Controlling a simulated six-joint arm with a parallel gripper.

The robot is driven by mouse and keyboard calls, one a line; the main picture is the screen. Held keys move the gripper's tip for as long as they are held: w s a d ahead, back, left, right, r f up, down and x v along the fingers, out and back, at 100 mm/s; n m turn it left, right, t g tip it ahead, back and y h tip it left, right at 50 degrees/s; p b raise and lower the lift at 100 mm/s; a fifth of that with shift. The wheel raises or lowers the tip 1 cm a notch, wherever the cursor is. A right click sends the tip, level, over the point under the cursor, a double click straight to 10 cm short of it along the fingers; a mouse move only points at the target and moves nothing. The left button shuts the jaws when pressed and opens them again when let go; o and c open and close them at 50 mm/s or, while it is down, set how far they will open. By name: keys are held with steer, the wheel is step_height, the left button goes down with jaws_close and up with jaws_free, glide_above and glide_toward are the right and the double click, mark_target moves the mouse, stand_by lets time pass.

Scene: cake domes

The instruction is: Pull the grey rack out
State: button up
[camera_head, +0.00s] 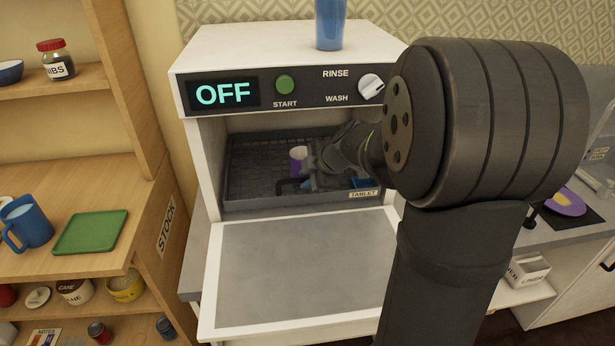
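The grey rack (250,190) sits inside the white washing machine (215,160), whose door (300,270) is folded down flat in front. A dark bar, apparently the rack's handle (283,187), shows at the rack's front. My gripper (307,182) is at the rack's front edge, beside or around this bar. My arm comes in from the right and covers part of the rack. Whether the fingers are open or closed on the bar is too small to tell. A white and purple cup (298,158) and a blue item (362,183) are in the rack.
The lowered door is bare. The display reads OFF, with a green START button (285,84) and a RINSE/WASH knob (371,86). A blue cup (330,25) stands on top. At left, wooden shelves hold a blue mug (27,224) and green board (90,232).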

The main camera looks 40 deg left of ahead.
jaws_close()
steer(key=s+d, duration=1.6)
steer(key=shift+s+d, duration=0.4)
steer(key=shift+o, duration=2)
jaws_free()
steer(key=shift+r, duration=0.1)
